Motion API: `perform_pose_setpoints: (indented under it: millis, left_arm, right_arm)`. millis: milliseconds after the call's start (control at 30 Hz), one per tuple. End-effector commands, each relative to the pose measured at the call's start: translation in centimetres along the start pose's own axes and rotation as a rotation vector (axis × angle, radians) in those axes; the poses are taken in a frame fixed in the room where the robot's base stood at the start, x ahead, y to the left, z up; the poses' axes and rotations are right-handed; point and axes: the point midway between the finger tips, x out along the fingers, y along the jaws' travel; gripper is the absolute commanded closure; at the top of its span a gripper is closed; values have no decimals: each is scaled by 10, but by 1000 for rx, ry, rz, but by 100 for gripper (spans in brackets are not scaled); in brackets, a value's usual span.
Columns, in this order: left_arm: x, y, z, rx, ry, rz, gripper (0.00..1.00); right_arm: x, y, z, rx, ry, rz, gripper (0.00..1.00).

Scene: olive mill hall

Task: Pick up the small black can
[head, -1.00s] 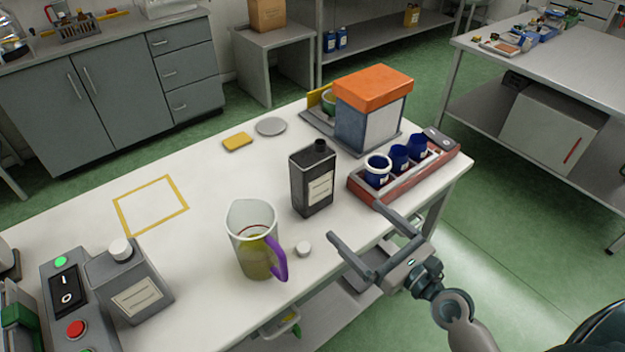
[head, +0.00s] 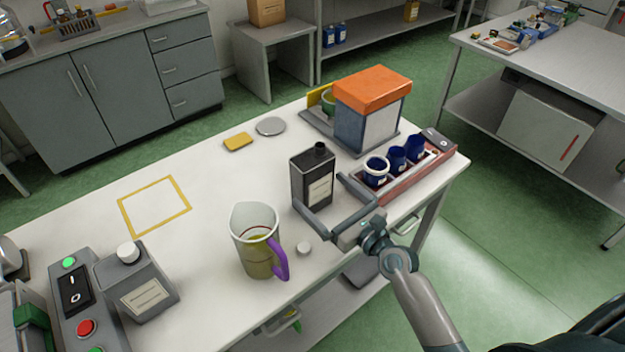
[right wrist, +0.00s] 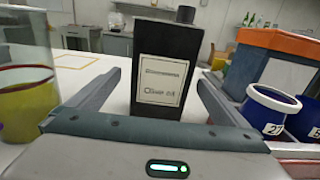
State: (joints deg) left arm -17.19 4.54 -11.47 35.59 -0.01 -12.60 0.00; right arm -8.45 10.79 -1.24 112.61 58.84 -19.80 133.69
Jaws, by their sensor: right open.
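The small black can (head: 313,178) stands upright on the white table, with a pale label on its front and a short black neck at one top corner. In the right wrist view the can (right wrist: 168,50) stands straight ahead, between the lines of the two fingers. My right gripper (head: 320,192) is open, its fingers pointing at the can, one on each side near its lower part. I cannot tell whether either finger touches it. The right gripper also shows in the right wrist view (right wrist: 160,85). My left gripper is not in view.
A red tray (head: 425,177) with blue cups (head: 376,172) is close on the right. A grey can (head: 138,285) stands at left. The yellow square outline (head: 154,205) is empty.

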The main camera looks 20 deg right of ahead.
Motion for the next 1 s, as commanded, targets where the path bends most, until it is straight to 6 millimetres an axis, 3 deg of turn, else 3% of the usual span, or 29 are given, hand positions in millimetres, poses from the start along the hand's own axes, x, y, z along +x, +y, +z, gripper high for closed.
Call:
perform_pose_setpoints:
  millis: [367,733,1000]
  left_arm:
    - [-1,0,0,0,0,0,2]
    - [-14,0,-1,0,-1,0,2]
    - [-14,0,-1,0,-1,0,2]
  right_arm:
    - [3,0,0,0,0,-1,2]
    - [44,-3,0,-1,0,-1,2]
    - [52,-2,-2,0,1,-1,2]
